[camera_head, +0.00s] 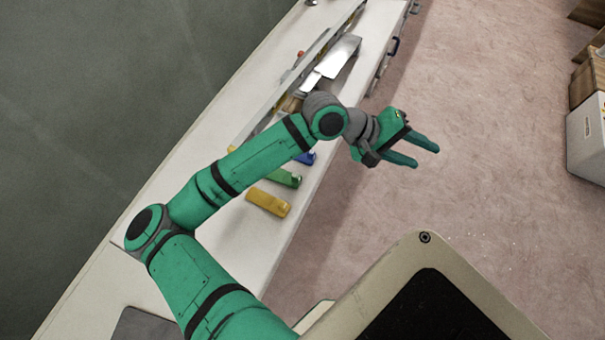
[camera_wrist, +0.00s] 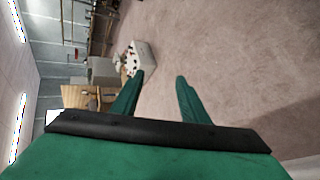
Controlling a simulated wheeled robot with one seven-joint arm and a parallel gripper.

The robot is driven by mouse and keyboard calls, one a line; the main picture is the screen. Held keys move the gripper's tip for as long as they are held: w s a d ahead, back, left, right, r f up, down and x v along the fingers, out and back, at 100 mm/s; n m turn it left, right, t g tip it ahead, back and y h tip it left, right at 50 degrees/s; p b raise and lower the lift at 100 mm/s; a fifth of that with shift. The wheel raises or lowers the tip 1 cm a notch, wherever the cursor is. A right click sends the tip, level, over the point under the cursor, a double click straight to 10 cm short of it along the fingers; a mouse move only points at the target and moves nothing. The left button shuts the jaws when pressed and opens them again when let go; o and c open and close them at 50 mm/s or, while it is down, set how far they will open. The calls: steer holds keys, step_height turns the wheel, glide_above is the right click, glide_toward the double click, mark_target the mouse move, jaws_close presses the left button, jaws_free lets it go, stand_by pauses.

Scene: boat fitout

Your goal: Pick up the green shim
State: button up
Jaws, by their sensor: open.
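The green shim (camera_head: 285,178) lies on the white bench top (camera_head: 257,235), just right of my forearm in the head view. It sits between a yellow shim (camera_head: 268,203) and a blue shim (camera_head: 306,158), which is partly hidden by my arm. My gripper (camera_head: 427,156) is open and empty, out past the bench edge over the floor. Its two green fingers also show spread apart in the wrist view (camera_wrist: 160,82), which faces the room and does not show the shim.
A long tray or rail with a broad-bladed tool (camera_head: 338,56) lies along the bench behind my arm. A white box (camera_head: 588,135) stands far right on the floor. The pinkish floor between is clear.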

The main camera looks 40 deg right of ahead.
steer(key=w+a+f+m+t+y, duration=0.3)
steer(key=w+a+f+t+y, duration=0.15)
steer(key=w+a+f, duration=0.4)
steer(key=m+t+y, duration=0.3)
steer(key=t, duration=0.2)
glide_above(295, 175)
steer(key=shift+g, duration=0.25)
steer(key=f, duration=0.9)
steer(key=shift+s+a+f, duration=0.1)
steer(key=shift+s+f, duration=0.15)
steer(key=shift+f, duration=2.45)
steer(key=shift+w+f, duration=0.2)
steer(key=shift+f, duration=0.45)
steer(key=shift+w, duration=0.1)
jaws_close()
